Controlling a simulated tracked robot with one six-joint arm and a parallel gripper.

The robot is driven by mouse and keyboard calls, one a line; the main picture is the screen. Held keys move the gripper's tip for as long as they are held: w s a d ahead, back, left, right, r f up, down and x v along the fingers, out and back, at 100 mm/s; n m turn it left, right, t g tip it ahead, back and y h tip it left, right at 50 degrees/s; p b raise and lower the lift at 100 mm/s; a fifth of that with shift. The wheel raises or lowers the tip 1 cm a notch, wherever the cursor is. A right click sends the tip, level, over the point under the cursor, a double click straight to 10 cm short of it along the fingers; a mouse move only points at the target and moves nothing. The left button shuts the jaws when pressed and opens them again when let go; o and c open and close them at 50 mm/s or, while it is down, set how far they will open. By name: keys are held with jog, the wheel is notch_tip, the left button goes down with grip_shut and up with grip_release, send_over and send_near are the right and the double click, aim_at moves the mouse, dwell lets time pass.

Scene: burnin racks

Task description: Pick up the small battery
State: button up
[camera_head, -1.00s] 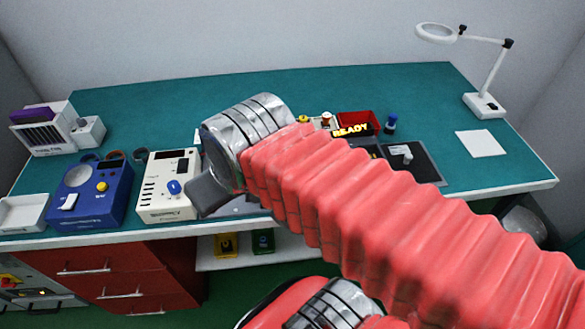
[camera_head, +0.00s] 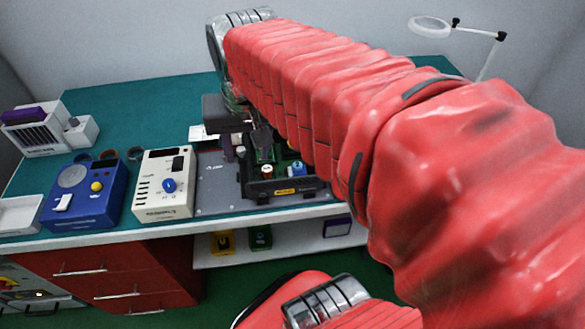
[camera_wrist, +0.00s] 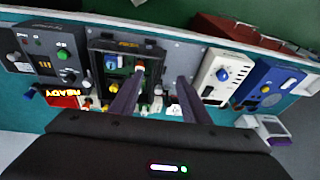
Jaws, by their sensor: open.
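My gripper (camera_wrist: 158,80) is open, its two dark fingers apart and pointing down, with nothing seen between them. In the head view my gripper (camera_head: 246,142) hangs over the black rack (camera_head: 285,191), at the rack's left side. The rack also shows in the wrist view (camera_wrist: 127,43). I cannot tell which of these is the small battery. My fingers hide part of the rack, and my arm covers the area right of it.
A cream device (camera_head: 164,190) with a blue knob and a blue device (camera_head: 86,200) stand left of the rack. A dark device (camera_wrist: 48,62) and a lit READY sign (camera_wrist: 62,100) are beyond the rack's other side. A lamp (camera_head: 430,26) stands behind.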

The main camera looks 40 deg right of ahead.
jog(key=d+m+g, duration=0.3)
jog(key=d+m, duration=0.5)
jog(key=d, duration=0.6)
jog(key=shift+w+f+y, duration=0.25)
jog(key=shift+y, duration=0.15)
jog(key=shift+d, duration=0.1)
send_over(297, 164)
jog(key=shift+s+f, duration=0.1)
jog(key=shift+f, duration=4.2)
jog(key=shift+f, duration=0.1)
jog(key=shift+f, duration=2.5)
jog(key=shift+c, duration=0.5)
